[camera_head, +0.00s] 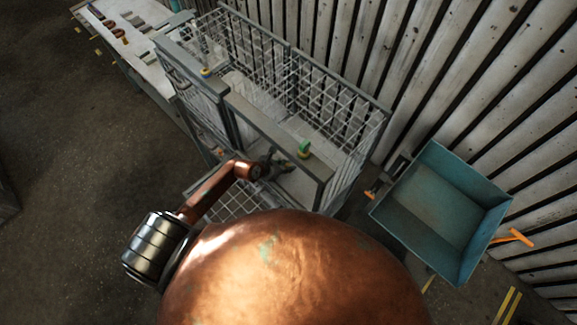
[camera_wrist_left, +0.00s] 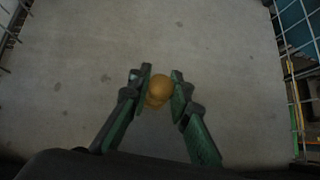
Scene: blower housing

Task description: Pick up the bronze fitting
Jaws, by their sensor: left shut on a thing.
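The bronze fitting (camera_wrist_left: 160,88) is a small, rounded, golden-brown piece in the left wrist view. It sits between the two green fingertips of my left gripper (camera_wrist_left: 160,84), which is shut on it. Its lower part is partly hidden by blur and shade. In the head view my left gripper (camera_head: 283,163) reaches over the near end of the wire cage (camera_head: 279,125), and I cannot make out the fitting there. A pale grey surface (camera_wrist_left: 215,45) lies beneath the gripper; I cannot tell the gap to it. My right gripper is not in view.
A white table (camera_head: 125,50) with several parts stands at the upper left. Slatted wall behind.

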